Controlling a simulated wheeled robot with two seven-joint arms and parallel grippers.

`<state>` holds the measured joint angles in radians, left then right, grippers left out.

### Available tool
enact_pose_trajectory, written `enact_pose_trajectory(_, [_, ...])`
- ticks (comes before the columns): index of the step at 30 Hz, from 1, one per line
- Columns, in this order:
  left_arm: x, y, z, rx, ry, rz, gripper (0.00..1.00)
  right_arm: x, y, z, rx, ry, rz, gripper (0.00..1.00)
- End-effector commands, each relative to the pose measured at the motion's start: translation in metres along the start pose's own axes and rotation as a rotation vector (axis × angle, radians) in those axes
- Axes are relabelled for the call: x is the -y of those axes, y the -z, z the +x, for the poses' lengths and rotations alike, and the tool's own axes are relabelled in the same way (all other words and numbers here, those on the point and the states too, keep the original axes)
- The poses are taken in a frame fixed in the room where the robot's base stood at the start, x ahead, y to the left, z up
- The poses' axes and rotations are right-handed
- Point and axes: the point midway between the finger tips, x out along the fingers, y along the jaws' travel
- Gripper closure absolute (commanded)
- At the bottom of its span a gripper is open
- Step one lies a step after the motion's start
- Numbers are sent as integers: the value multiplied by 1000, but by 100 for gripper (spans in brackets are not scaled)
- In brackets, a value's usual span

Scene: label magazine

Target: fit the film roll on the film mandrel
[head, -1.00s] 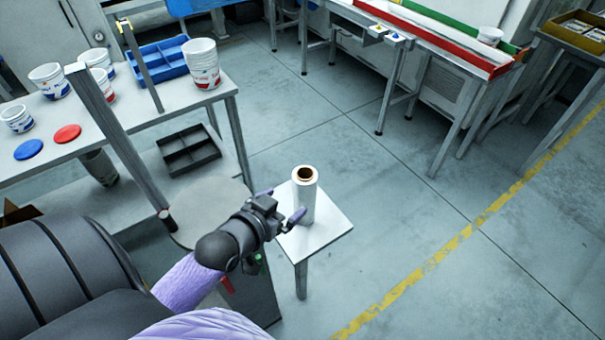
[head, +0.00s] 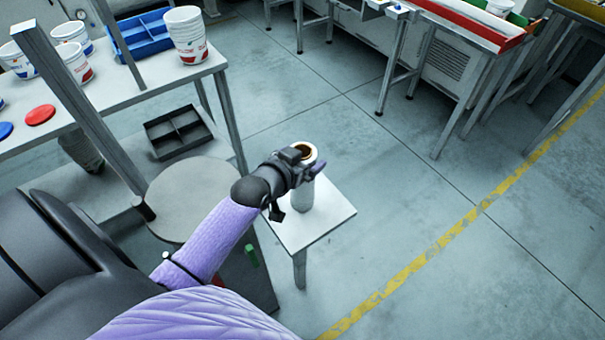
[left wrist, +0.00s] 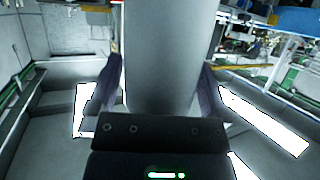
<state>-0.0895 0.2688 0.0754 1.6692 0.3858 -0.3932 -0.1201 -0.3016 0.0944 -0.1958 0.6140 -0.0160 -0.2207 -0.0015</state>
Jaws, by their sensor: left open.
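The film roll (head: 304,198) is a pale upright cylinder with a brown core, standing on a small white side table (head: 335,212). My left gripper (head: 304,174) is at the roll's upper part and hides some of it. In the left wrist view, the roll (left wrist: 167,55) fills the space between the two purple fingers of the left gripper (left wrist: 160,88). The fingers are open, one on each side of the roll. I cannot make out the film mandrel for sure. My right gripper is not in view.
A round grey plate (head: 194,200) lies left of the side table, beside a slanting grey post (head: 85,115). A bench (head: 130,92) with white tubs (head: 187,35) and a blue bin (head: 150,38) is at the left. Open floor lies to the right.

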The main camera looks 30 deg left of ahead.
Motion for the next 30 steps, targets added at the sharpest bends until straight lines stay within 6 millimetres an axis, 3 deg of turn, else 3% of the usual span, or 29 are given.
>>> enact_pose_trajectory(3, [0,0,-1,0,0,0,4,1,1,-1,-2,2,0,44])
enact_pose_trajectory(17, [0,0,-1,0,0,0,100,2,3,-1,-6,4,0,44])
enact_pose_trajectory(27, [0,2,-1,-1,0,0,100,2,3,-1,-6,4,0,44])
enact_pose_trajectory(30, [0,15,-7,-4,0,1,100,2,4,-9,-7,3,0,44])
